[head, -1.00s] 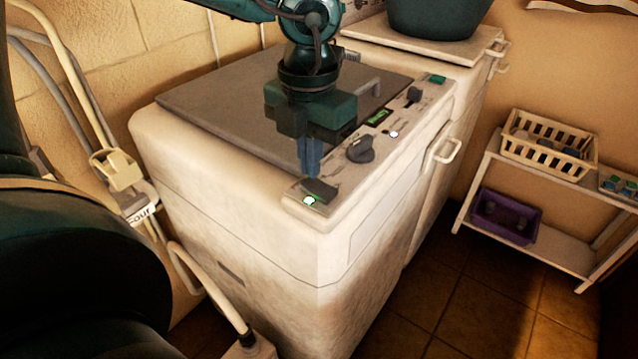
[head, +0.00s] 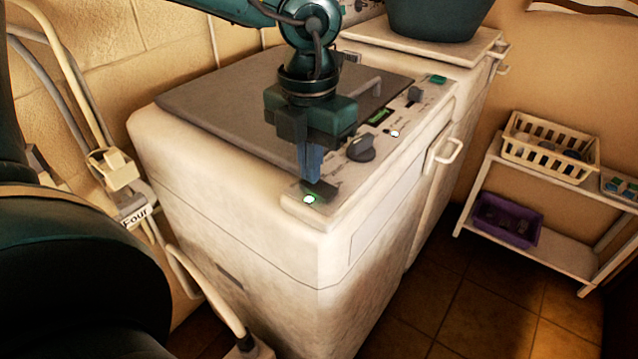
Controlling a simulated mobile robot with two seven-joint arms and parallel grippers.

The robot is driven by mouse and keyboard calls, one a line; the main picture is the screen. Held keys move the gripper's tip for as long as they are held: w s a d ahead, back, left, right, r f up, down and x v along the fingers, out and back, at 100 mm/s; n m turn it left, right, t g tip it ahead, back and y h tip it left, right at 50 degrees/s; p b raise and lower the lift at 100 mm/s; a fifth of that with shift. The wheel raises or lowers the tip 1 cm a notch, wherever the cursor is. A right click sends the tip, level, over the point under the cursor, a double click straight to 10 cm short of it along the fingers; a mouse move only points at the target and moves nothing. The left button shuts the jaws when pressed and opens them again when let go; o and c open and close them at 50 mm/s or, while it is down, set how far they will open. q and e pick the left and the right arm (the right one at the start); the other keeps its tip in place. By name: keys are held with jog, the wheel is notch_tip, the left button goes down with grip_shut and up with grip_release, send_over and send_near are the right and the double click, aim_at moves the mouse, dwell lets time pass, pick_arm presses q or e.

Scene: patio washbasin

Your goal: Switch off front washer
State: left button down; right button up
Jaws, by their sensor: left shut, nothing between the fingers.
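The front washer (head: 250,225) is a worn white top-loader with a grey lid (head: 215,110). Its control strip (head: 372,172) runs along the right edge of the top. At the strip's near end are a dark switch (head: 322,191) and a lit green-white lamp (head: 309,199). A dark round knob (head: 361,148) sits farther along. My left gripper (head: 309,180) points down, fingers together and empty, with its tips right at the dark switch. Whether they touch it I cannot tell; they partly cover it. My right gripper is not in view.
A second white machine behind carries a dark tub (head: 436,18). A white shelf (head: 560,238) at the right holds a cream basket (head: 548,147) and a purple bin (head: 507,220). Pale tubing and a tap handle (head: 113,170) stand left of the washer. Tiled floor is clear between washer and shelf.

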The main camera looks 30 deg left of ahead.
pick_arm(q)
jog(key=shift+f, duration=0.2)
jog(key=shift+r+p, duration=1.55)
jog(key=shift+r, duration=2)
